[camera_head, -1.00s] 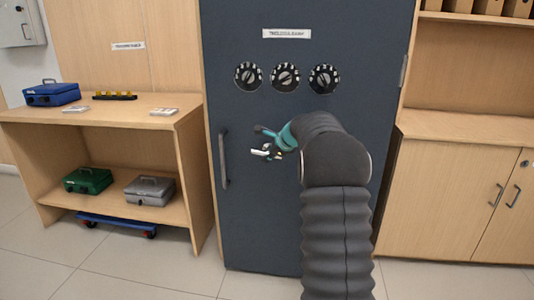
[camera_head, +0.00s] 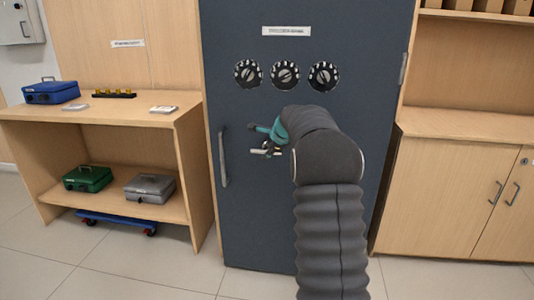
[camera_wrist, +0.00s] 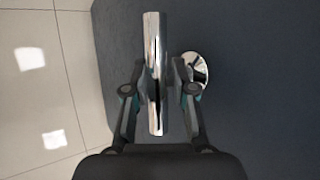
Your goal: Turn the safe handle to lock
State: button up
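The safe (camera_head: 310,210) is a tall dark blue-grey door, shut. The safe handle (camera_wrist: 155,35) is a shiny chrome bar with a round chrome base (camera_wrist: 197,68) on the door; the bar stands upright in the wrist view. In the head view, the handle (camera_head: 268,151) shows small beside my gripper (camera_head: 268,138), partly hidden by it. In the wrist view, the fingers of my gripper (camera_wrist: 160,78) lie on both sides of the bar, near its middle, and look closed on it. Contact on the right side is hard to see.
Three black dials (camera_head: 286,76) sit above the handle. A long vertical pull (camera_head: 224,158) is on the door's left side. A wooden shelf (camera_head: 112,118) with cash boxes stands left, a wooden cabinet (camera_head: 440,195) right. The tiled floor is clear in front.

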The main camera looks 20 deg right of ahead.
jog(key=shift+o, duration=1)
jog(key=shift+r, duration=0.1)
jog(key=shift+s, duration=0.1)
jog(key=v, duration=1.1)
jog(key=shift+s+r, duration=0.25)
jog(key=shift+r, duration=0.05)
